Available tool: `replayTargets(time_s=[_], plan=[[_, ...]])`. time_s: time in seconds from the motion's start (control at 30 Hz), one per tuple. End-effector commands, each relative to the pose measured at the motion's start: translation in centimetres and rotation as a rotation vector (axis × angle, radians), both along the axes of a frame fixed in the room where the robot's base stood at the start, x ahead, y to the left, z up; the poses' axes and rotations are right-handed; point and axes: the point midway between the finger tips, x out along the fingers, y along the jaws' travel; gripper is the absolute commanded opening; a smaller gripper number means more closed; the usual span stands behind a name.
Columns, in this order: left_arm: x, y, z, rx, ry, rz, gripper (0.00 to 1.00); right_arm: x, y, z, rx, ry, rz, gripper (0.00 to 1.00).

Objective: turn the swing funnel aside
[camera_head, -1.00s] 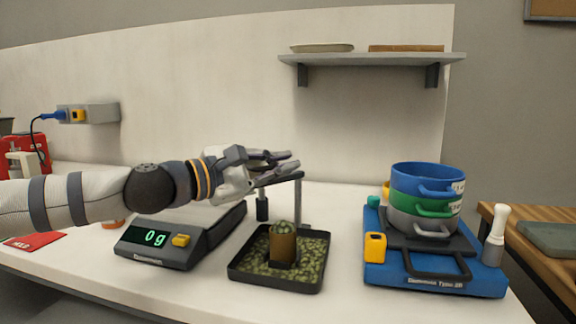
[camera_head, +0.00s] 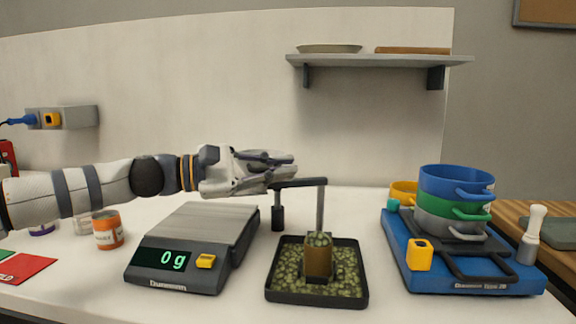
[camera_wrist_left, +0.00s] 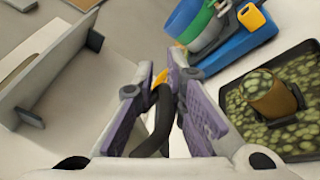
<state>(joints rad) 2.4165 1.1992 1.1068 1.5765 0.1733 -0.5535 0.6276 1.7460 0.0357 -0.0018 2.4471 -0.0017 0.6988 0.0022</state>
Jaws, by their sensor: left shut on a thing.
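My left gripper (camera_head: 290,165) comes in from the left above the gap between the scale and the tray. In the left wrist view its fingers (camera_wrist_left: 175,105) are closed around a dark curved bar (camera_wrist_left: 157,120) with an orange-yellow tip. This seems to be part of the swing funnel; the funnel's bowl cannot be made out. A dark horizontal arm (camera_head: 305,183) runs from the gripper to a grey upright post (camera_head: 320,208). A dark cylinder (camera_head: 278,217) shows below the arm. My right gripper is in neither view.
A black tray (camera_head: 290,298) of green pellets holds a brown bucket (camera_head: 318,262); the tray also shows in the left wrist view (camera_wrist_left: 310,52). The scale (camera_head: 175,268) reads 0 g. Stacked pans (camera_head: 455,183) stand on a blue base at right. A shelf (camera_head: 380,61) hangs behind.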

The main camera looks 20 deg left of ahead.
Motion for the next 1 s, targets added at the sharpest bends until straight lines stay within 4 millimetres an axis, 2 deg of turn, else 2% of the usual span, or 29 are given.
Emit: replayTargets(time_s=[0.03,0.57,0.6,0.63,1.0], plan=[[-0.11,-0.04,-1.14,0.007,0.020,-0.011,0.00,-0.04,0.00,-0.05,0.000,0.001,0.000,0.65],[-0.25,0.12,-1.29,0.009,0.021,-0.023,0.00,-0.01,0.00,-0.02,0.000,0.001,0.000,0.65],[-0.26,0.10,-1.29,0.009,0.021,-0.024,0.20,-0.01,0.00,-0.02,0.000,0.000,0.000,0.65],[-0.25,0.11,-1.29,0.009,0.021,-0.023,0.27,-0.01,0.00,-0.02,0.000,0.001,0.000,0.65],[-0.16,0.30,-0.70,0.006,0.011,-0.015,0.28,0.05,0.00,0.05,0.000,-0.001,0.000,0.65]])
